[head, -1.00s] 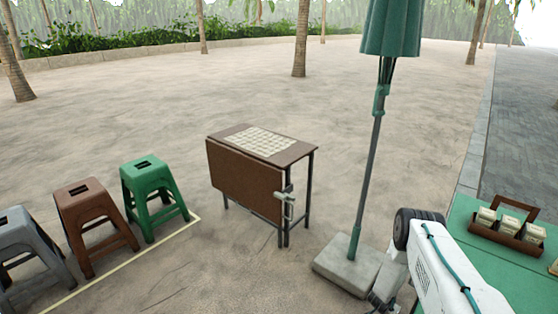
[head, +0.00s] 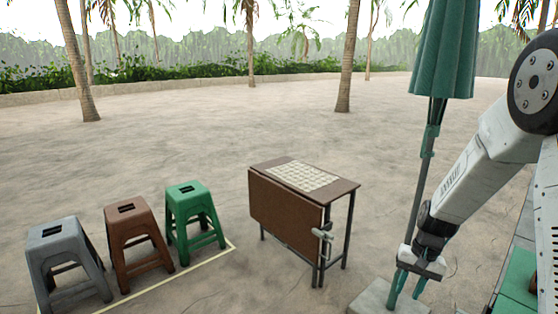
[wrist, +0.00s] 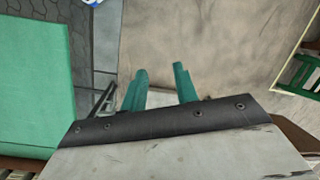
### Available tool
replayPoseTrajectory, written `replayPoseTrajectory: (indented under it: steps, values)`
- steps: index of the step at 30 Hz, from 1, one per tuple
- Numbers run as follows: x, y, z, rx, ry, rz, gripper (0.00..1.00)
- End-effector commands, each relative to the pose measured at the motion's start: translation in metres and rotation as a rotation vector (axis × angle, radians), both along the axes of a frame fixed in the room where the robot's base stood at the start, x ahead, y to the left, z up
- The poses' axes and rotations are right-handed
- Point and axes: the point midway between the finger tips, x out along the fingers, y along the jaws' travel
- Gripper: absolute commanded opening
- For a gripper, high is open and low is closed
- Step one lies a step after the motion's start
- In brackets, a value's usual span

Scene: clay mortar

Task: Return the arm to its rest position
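My arm (head: 465,185) reaches in from the right of the head view, its white links bent downward. My gripper (head: 404,293) hangs at its end with two teal fingers pointing down, in front of the umbrella's base. In the wrist view, my gripper (wrist: 161,76) shows a clear gap between the fingers. Nothing is held between them, and they point at bare ground.
A folded green umbrella (head: 445,55) stands on a pale base (head: 375,300) beside my gripper. A brown folding table (head: 290,205) stands left of it. Grey (head: 65,260), brown (head: 138,235) and green (head: 193,215) stools stand at left. A green-topped table (head: 515,283) is at right.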

Motion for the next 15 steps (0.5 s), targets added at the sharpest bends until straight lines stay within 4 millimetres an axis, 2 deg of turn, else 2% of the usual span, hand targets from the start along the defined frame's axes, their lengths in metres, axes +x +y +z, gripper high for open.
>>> replayPoseTrajectory:
  steps: [1,6,12,15]
  values:
    - [-0.016,0.009,0.026,0.0,0.009,0.032,0.3]
    - [-0.075,0.031,0.093,-0.007,0.058,0.128,0.3]
    - [-0.148,0.049,0.154,-0.04,0.086,0.224,0.3]
    - [-0.183,0.056,0.177,-0.063,0.083,0.265,0.3]
